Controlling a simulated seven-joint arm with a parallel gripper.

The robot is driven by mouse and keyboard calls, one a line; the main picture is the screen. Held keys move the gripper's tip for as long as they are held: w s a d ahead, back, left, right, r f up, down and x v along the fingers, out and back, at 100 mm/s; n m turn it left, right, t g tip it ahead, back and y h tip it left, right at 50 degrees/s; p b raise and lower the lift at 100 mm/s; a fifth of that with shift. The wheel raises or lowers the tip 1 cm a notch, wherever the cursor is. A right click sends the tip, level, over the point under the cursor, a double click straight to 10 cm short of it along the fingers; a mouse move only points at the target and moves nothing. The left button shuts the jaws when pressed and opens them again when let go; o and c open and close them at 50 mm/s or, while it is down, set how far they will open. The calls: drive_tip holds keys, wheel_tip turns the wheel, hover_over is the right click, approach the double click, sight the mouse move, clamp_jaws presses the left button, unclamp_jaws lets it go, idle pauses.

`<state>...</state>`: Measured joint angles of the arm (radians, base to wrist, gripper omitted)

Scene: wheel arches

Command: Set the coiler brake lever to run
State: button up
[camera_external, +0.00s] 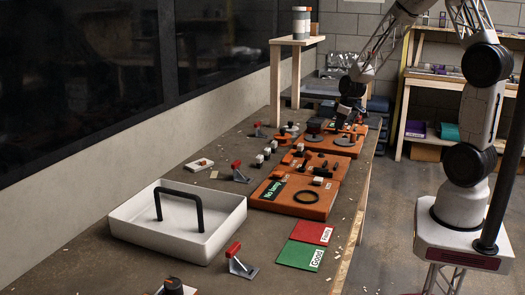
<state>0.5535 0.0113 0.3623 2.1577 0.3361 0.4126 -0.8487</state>
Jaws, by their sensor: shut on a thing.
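My gripper (347,108) is at the far end of the bench, low over the farthest orange board (345,148). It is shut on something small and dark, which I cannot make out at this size. Three small levers with red handles on grey metal bases stand on the bench: a near lever (235,255), a middle lever (237,170) and a far lever (257,129). My gripper is apart from all three. No label naming the coiler brake lever is readable, and its run mark cannot be picked out.
A white tray (125,232) with a black handle stands at front left. Orange boards (275,202) with black parts line the bench. Red (311,233) and green (300,256) mats lie near the right edge. A wooden stand (273,85) rises behind, left of my gripper.

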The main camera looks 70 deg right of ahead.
drive_tip(key=shift+s+f+t, duration=0.15)
drive_tip(key=shift+s+t, duration=0.1)
drive_tip(key=shift+t, duration=0.45)
idle(0.4)
drive_tip(key=o, duration=0.9)
drive_tip(key=shift+v, duration=3.95)
drive_tip(key=s+a+r, duration=0.4)
drive_tip(key=a+r, duration=0.1)
drive_tip(key=a, duration=0.3)
drive_tip(key=s+a+r+g, duration=0.1)
drive_tip(key=s+a+r, duration=0.25)
drive_tip(key=a, duration=0.45)
drive_tip(key=s+a+r, duration=0.3)
drive_tip(key=a+r, duration=0.2)
drive_tip(key=a, duration=0.3)
drive_tip(key=shift+g, duration=0.4)
drive_tip(key=shift+s+a+r, duration=0.5)
drive_tip(key=shift+s+a, duration=0.45)
drive_tip(key=shift+s, duration=0.65)
drive_tip(key=shift+s+a+r, duration=0.5)
drive_tip(key=shift+s+a, duration=0.4)
drive_tip(key=shift+s, duration=0.7)
drive_tip(key=shift+s+a+r, duration=0.5)
drive_tip(key=shift+s+a, duration=0.45)
drive_tip(key=shift+s, duration=0.6)
